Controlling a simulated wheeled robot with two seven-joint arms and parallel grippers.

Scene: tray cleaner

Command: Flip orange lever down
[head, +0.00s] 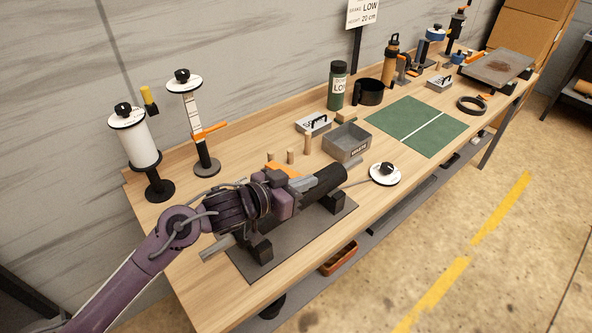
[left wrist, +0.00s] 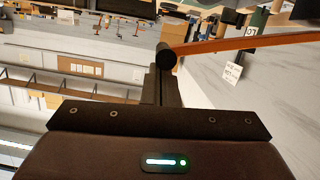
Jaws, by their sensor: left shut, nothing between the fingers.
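An orange piece (head: 284,169) shows just behind my left gripper (head: 306,184) in the head view, mostly hidden by it. A second orange bar (head: 211,131) sticks out from the upright stand at the back left, well away from the gripper. I cannot tell for sure which is the lever. My left gripper is shut and empty, over a thick black cylinder (head: 330,180) on black supports. The closed fingers (left wrist: 165,75) also show in the left wrist view, where a dark round end lies at their tips. My right gripper is not in view.
The cylinder's supports stand on a dark mat (head: 240,262) near the table's front edge. Small wooden pegs (head: 307,144), a grey bin (head: 346,151) and a white-disc knob (head: 385,174) stand close by. A white roll (head: 134,138) stands at the left. The green mat (head: 388,126) is bare.

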